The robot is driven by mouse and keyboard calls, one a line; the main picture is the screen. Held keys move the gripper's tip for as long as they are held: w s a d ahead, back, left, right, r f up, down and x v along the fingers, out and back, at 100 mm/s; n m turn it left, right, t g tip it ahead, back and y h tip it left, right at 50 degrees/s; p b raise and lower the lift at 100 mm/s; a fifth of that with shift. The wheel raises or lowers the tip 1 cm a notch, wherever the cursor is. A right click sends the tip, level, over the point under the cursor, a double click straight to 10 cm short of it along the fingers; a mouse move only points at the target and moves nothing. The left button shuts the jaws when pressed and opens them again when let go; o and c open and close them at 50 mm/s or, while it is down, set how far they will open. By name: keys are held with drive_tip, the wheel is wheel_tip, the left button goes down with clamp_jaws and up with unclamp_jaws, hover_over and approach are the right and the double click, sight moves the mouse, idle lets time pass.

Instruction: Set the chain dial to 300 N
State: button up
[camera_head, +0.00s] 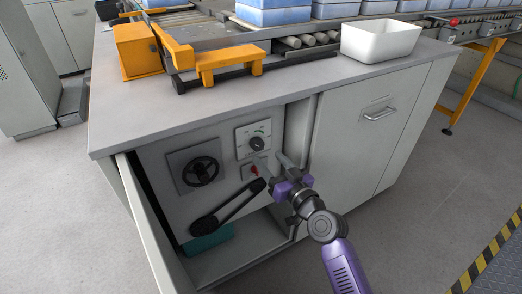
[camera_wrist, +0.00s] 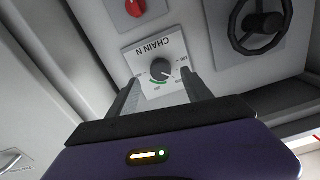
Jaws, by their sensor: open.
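The chain dial (camera_head: 257,144) is a black round knob on a white plate, on the grey panel inside the open cabinet. In the wrist view the chain dial (camera_wrist: 160,68) appears upside down with the label CHAIN N and a green arc by the knob. The scale numbers are too small to read. My gripper (camera_head: 274,166) is in front of the panel, below and right of the dial in the head view. In the wrist view my gripper (camera_wrist: 160,80) is open and empty, its fingers spread to either side of the dial plate; contact cannot be told.
A red switch (camera_head: 254,170) sits just below the dial. A black handwheel (camera_head: 200,171) is to its left. An open cabinet door (camera_head: 150,225) stands at left. A teal box (camera_head: 208,241) lies inside.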

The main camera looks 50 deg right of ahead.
sight(259, 148)
drive_tip(key=x, duration=0.5)
drive_tip(key=shift+w, duration=0.4)
drive_tip(key=shift+c, duration=0.2)
clamp_jaws()
